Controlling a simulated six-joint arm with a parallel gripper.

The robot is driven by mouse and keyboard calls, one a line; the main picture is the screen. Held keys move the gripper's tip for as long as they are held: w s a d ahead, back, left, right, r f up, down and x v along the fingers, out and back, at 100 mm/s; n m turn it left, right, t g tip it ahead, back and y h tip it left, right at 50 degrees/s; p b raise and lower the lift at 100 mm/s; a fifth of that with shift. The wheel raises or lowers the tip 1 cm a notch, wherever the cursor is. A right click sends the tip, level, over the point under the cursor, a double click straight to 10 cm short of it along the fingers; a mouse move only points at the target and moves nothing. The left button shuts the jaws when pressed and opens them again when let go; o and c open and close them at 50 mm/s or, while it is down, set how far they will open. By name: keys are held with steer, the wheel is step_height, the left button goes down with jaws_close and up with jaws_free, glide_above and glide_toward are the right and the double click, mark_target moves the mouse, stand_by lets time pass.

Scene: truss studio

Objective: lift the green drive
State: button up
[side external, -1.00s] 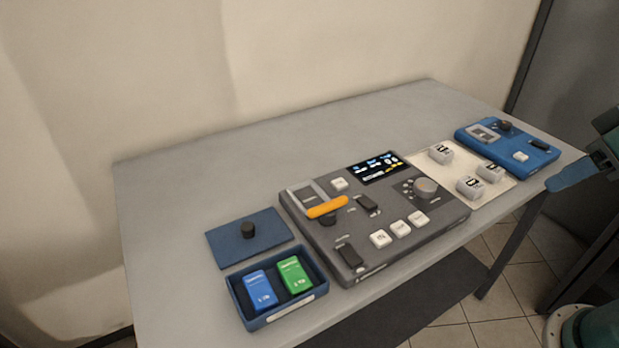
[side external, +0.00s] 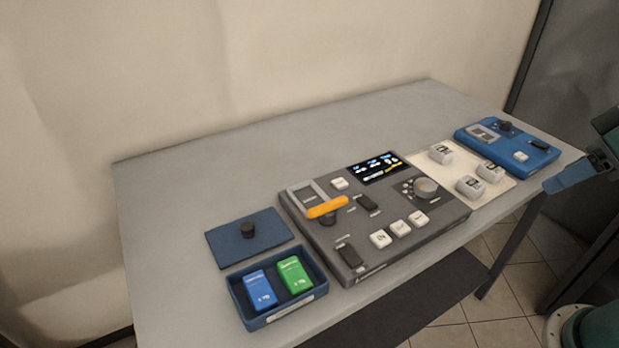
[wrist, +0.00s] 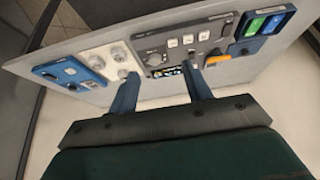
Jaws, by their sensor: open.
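The green drive (side external: 294,274) sits in the right half of a small blue open box (side external: 313,294) at the table's near left. A blue drive (side external: 260,290) lies to its left in the same box. The green drive also shows in the wrist view (wrist: 273,23), near the top right. My gripper (wrist: 160,82) is open and empty in the wrist view, with its two blue fingers apart. In the side view part of it (side external: 572,176) shows at the right edge, beyond the table's right end and far from the box.
A flat blue lid with a black knob (side external: 248,230) lies behind the box. A grey control panel (side external: 330,235) with an orange lever (side external: 327,207) stands right of the box. A white board (side external: 470,158) with white blocks and a blue panel (side external: 530,160) lie further right. The table's back left is clear.

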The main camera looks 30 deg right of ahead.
steer(key=g, duration=0.6)
glide_above(293, 273)
step_height(293, 273, down, 10)
steer(key=shift+f+m, duration=0.15)
steer(key=shift+m, duration=0.15)
steer(key=shift+f, duration=4.3)
